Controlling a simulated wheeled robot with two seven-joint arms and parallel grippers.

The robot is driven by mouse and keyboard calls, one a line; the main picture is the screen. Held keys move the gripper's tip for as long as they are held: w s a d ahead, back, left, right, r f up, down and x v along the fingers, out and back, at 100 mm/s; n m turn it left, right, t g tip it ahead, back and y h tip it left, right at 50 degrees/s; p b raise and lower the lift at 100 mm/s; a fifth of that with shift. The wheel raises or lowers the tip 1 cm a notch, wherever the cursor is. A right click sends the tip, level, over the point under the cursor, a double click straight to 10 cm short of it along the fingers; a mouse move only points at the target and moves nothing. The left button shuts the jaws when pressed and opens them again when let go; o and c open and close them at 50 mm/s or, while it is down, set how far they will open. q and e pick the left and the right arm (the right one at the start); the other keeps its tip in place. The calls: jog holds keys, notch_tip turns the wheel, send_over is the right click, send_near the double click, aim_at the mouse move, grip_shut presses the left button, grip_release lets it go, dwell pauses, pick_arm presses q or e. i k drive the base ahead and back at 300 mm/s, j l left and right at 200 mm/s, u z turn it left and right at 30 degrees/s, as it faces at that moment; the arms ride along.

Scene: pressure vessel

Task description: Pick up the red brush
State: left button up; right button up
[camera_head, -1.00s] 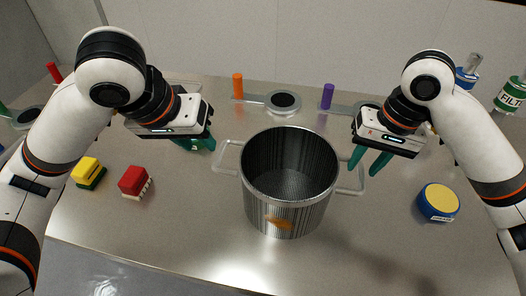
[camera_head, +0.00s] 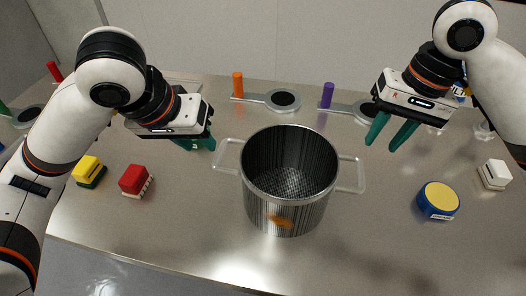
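The red brush (camera_head: 133,179) lies on the steel table left of the pot, its pale bristles showing along the lower right side. My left gripper (camera_head: 197,145) is above the table, up and to the right of the red brush and apart from it. Its green fingers are partly hidden by the gripper body, so their opening is unclear. My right gripper (camera_head: 388,132) is right of the pot in the air, with its two green fingers apart and nothing between them.
A metal pot (camera_head: 287,205) with two side handles stands in the middle. A yellow and green brush (camera_head: 89,171) lies left of the red one. A blue and yellow round container (camera_head: 438,200) and a white block (camera_head: 494,175) are at right. Orange-handled (camera_head: 238,86) and purple-handled (camera_head: 327,95) tools lie behind.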

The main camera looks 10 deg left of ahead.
aim_at(134, 183)
jog(key=k+j, duration=0.15)
jog(key=k, duration=0.25)
jog(key=k+j, duration=0.2)
jog(key=k, duration=0.25)
